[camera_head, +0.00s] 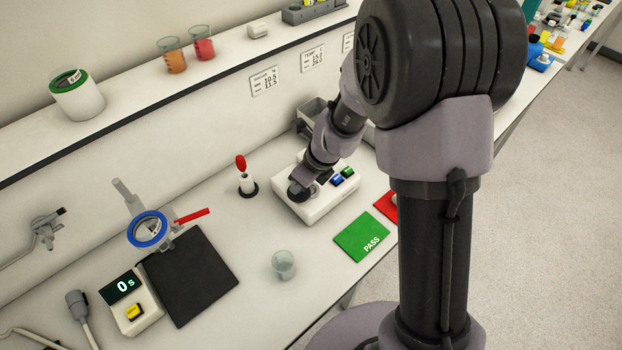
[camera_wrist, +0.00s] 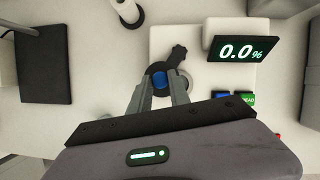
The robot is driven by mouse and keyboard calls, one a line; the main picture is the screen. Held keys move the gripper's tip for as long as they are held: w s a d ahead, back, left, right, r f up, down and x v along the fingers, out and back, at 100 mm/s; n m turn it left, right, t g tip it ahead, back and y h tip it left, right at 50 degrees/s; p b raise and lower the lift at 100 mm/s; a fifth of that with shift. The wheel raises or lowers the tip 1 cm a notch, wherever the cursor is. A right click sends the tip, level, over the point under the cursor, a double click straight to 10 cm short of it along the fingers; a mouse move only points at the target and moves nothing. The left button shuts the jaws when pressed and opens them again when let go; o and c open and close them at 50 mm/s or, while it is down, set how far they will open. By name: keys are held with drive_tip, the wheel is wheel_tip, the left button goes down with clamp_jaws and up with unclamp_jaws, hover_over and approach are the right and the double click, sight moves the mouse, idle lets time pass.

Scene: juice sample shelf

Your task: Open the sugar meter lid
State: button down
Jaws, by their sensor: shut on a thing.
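The sugar meter (camera_head: 318,207) is a white box on the bench; in the wrist view its white top (camera_wrist: 205,48) shows beside a display (camera_wrist: 235,50) reading 0.0%. Its lid (camera_wrist: 153,70) is a dark disc with a black arm reaching up and right, and a blue knob (camera_wrist: 159,82) on it. A grey round part shows just right of the lid, partly covered. My gripper (camera_wrist: 160,88) is shut on the blue knob, one finger on each side. In the head view my gripper (camera_head: 300,190) is at the meter's left end, and the lid is mostly hidden.
Blue and green buttons (camera_wrist: 246,98) sit on the meter's right. A red-topped bottle (camera_head: 246,178) stands left of it. A clear cup (camera_head: 284,264) and a green PASS mat (camera_head: 362,237) lie in front. A black mat (camera_head: 190,275) lies further left.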

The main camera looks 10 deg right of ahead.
drive_tip(key=m+p, duration=0.1)
drive_tip(key=a+m+h+p, duration=0.1)
drive_tip(key=shift+a+r+m, duration=0.2)
drive_tip(key=shift+a+m, duration=0.1)
drive_tip(key=shift+m, duration=0.1)
drive_tip(key=m+p, duration=0.1)
drive_tip(key=a+m+h+p, duration=0.1)
drive_tip(key=shift+w+a+m+t, duration=0.15)
drive_tip(key=shift+w+m+t, duration=0.15)
drive_tip(key=shift+m+t, duration=0.1)
drive_tip(key=shift+w+a+f+m+h+p, duration=0.1)
drive_tip(key=shift+w+a+m+h+p, duration=0.2)
drive_tip(key=shift+m+p, duration=0.45)
drive_tip(key=shift+w+a+m+h+p, duration=0.2)
drive_tip(key=shift+a+m+h+p, duration=0.1)
drive_tip(key=shift+m+p, duration=0.4)
drive_tip(key=shift+w+a+f+m+h+p, duration=0.1)
drive_tip(key=shift+w+a+m+h+p, duration=0.2)
drive_tip(key=shift+m+p, duration=0.45)
drive_tip(key=c, duration=1.2)
unclamp_jaws()
drive_tip(key=shift+c, duration=0.2)
